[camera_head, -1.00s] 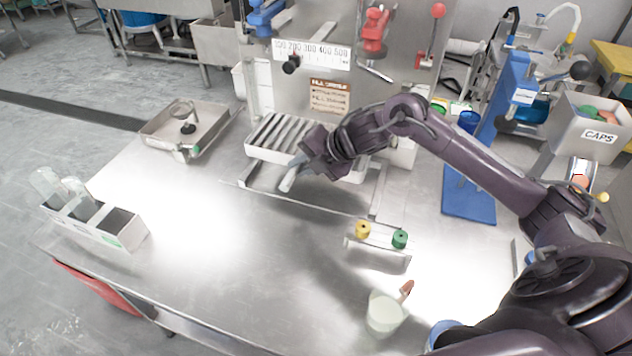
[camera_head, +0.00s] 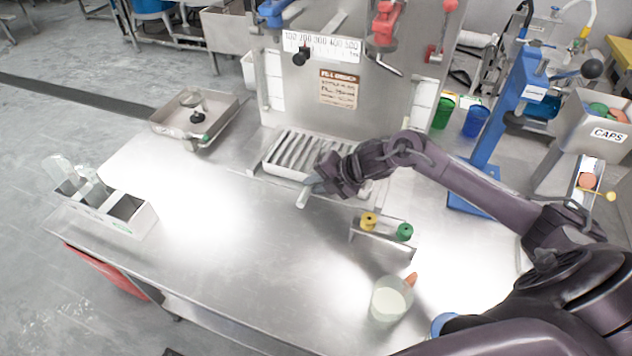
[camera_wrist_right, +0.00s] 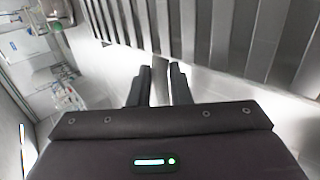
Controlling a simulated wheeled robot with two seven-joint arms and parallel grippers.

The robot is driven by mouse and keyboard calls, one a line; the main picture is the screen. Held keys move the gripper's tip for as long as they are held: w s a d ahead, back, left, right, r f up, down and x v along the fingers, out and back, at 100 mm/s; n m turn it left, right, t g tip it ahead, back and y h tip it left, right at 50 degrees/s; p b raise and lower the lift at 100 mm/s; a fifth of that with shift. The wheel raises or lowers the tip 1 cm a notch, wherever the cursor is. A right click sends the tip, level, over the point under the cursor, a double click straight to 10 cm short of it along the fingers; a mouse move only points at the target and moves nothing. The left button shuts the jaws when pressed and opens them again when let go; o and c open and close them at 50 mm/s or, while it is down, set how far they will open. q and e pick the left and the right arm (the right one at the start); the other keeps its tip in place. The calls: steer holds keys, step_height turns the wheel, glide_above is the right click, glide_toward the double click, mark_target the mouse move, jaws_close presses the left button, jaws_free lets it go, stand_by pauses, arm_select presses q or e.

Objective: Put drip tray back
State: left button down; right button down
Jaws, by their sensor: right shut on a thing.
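The drip tray (camera_head: 292,150) is a pale metal tray with a slatted top, at the foot of the filling machine (camera_head: 340,60). It looks about level, over the frame in front of the machine; whether it rests on that frame I cannot tell. In the right wrist view the tray's slats (camera_wrist_right: 210,35) fill the top, just beyond the close-set fingers (camera_wrist_right: 160,85). My left gripper is out of view.
A small rack with a yellow spool (camera_head: 368,221) and a green spool (camera_head: 404,231) stands in front of my right arm. A cup (camera_head: 390,300) is nearer the front. A bottle caddy (camera_head: 105,205) is at left, a metal pan (camera_head: 197,118) at back left. The left-middle tabletop is clear.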

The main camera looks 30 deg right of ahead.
steer(key=c, duration=1.3)
jaws_free()
steer(key=shift+c, duration=0.2)
steer(key=shift+r, duration=0.1)
steer(key=v, duration=1.2)
